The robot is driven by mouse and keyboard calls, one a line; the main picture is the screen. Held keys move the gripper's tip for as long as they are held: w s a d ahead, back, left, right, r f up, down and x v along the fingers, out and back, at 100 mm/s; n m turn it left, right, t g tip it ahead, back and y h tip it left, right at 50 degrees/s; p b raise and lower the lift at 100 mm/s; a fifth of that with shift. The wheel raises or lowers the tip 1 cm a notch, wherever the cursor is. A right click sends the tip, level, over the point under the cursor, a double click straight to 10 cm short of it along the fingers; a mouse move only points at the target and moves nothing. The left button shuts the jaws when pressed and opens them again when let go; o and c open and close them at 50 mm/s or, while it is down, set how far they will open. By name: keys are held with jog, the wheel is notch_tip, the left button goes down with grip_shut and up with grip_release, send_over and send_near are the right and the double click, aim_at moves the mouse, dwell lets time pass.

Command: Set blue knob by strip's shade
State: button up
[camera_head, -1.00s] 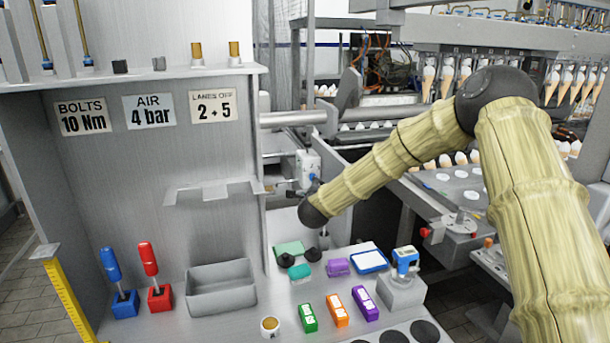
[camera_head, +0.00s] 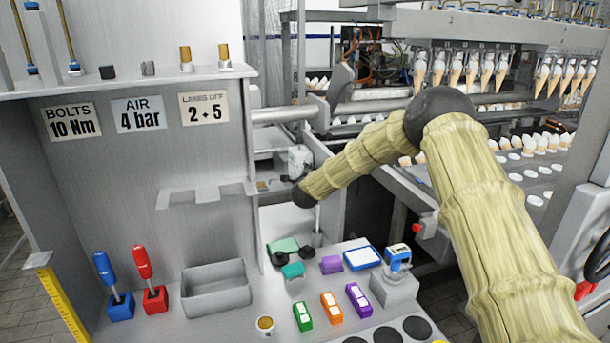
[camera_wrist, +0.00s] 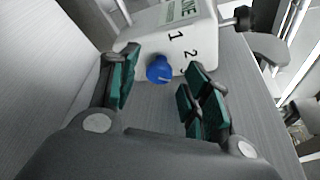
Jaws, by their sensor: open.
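The blue knob (camera_wrist: 159,69) sits on the face of a white box (camera_wrist: 205,35) in the wrist view, with a pale mark on it. The digits 1 and 2 are printed beside it. My gripper (camera_wrist: 163,74) is open, its green-padded fingers on either side of the knob in the picture, with nothing held. I cannot tell how far the fingertips are from the box. In the head view the white box (camera_head: 300,159) stands beyond the bench, close to my arm's end. I cannot make out a shade strip for certain.
The bench holds a grey tray (camera_head: 216,290), blue (camera_head: 120,303) and red (camera_head: 155,296) levered blocks, several small coloured blocks and a grey-based device (camera_head: 396,285). A panel wall (camera_head: 140,190) rises at left. A cone machine (camera_head: 480,40) fills the back right.

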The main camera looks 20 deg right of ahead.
jog(key=shift+w+d+f, duration=0.1)
jog(key=shift+w+f, duration=0.15)
jog(key=shift+w, duration=0.25)
jog(key=shift+s+r, duration=0.2)
jog(key=shift+r, duration=0.05)
jog(key=shift+c, duration=1)
jog(key=c, duration=0.8)
jog(key=m+b, duration=0.1)
jog(key=b, duration=0.1)
jog(key=m+y+b, duration=0.1)
jog(key=b, duration=0.2)
jog(key=m+y+b, duration=0.1)
jog(key=b, duration=0.1)
jog(key=shift+d+r+m+g+b, duration=0.2)
jog(key=shift+d+m+g+b, duration=0.1)
jog(key=shift+g+b, duration=0.1)
